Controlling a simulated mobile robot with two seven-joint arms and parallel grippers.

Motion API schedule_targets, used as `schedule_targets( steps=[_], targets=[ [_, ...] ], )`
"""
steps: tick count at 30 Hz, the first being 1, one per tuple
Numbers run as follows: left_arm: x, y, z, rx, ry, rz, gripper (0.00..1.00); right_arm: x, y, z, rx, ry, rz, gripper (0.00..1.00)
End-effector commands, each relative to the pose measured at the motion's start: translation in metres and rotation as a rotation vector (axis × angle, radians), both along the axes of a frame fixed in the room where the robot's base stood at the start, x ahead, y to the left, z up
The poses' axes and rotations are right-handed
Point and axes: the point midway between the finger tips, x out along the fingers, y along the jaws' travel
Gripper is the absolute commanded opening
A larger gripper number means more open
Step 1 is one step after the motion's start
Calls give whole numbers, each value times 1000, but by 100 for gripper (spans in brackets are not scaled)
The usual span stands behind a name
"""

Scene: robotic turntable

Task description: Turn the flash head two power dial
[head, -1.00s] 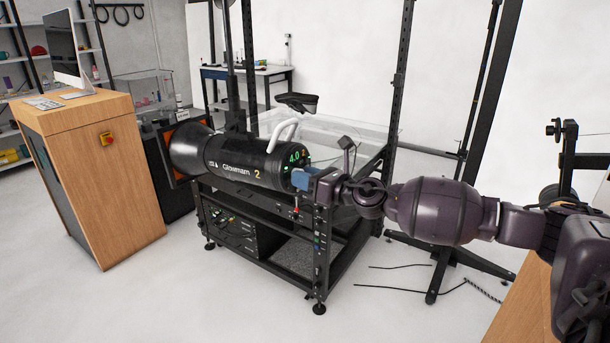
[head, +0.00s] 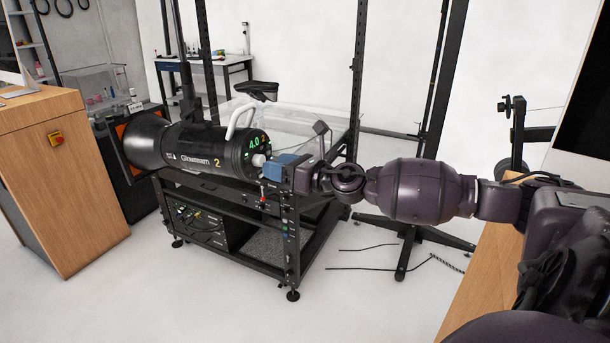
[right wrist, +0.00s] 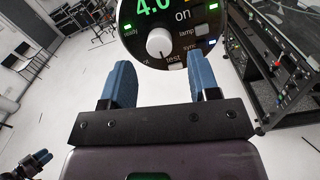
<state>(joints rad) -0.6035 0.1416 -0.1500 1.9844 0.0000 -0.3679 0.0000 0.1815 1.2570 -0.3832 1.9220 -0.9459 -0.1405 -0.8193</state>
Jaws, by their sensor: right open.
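Flash head two (head: 200,150) is a black cylinder marked "Glowmam 2", mounted level above a black rack. Its rear panel shows a green "4.0". The power dial (right wrist: 160,43) is a pale round knob on that panel; in the head view the dial (head: 259,160) shows just left of my right gripper. My right gripper (right wrist: 160,85) has blue fingers, spread apart, with nothing between them. In the right wrist view the dial lies ahead of the gap between the fingertips, apart from them. My right gripper (head: 272,165) points left at the panel in the head view.
The rack (head: 290,240) with its equipment stands below the flash head. Small lamp and test buttons (right wrist: 200,30) sit beside the dial. A wooden cabinet (head: 70,190) stands at left, a stand base (head: 410,235) at right.

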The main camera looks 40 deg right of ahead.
Motion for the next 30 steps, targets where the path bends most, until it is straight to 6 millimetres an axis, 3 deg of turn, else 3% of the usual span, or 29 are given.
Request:
schedule_targets(
  steps=[18, 30],
  targets=[
    [4, -1, -13, 0, -9, -3, 43, -56, -22, -2, 1, 2, 0, 56],
    [-1, 0, -18, -1, 0, -1, 43, -67, -27, 0, 1, 0, 1, 56]
  ],
)
